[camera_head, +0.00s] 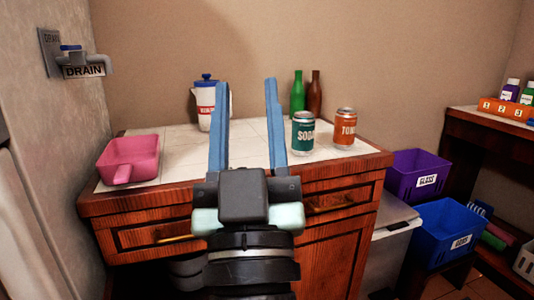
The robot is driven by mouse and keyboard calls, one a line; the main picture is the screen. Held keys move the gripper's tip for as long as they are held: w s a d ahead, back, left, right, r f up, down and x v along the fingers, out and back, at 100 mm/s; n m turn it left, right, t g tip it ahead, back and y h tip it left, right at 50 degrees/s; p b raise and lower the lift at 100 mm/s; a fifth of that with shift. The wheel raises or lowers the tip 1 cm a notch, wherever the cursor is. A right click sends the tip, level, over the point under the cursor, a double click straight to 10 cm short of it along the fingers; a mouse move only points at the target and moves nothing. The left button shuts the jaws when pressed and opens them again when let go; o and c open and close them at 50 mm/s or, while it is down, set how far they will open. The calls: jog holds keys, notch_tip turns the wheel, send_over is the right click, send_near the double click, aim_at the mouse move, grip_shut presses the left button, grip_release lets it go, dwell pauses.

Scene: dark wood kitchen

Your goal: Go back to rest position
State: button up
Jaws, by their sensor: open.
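My gripper (246,105) is in the middle of the view, with its two blue fingers spread apart and nothing between them. It is in front of and over the tiled counter (180,163) of a wooden cabinet. A green soda can (303,133) stands just right of the right finger in the picture; I cannot tell whether they touch. A white jug (204,110) with a blue lid stands behind the left finger, which hides part of it. An orange can (345,130) stands right of the green can.
A pink pan (130,159) sits at the counter's left. Green (297,92) and brown (314,94) bottles stand at the back. A drain pipe (85,67) juts from the left wall. Purple (418,175) and blue (447,232) bins stand at the right, near a shelf (490,135).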

jog(key=s+d+r+m+t+h+p, duration=0.1)
jog(key=s+d+r+m+h, duration=0.1)
jog(key=s+r, duration=0.7)
notch_tip(320, 180, up, 33)
jog(key=w+p, duration=0.2)
jog(key=p, duration=3)
jog(key=shift+o, duration=0.4)
jog(key=shift+a+f, duration=0.1)
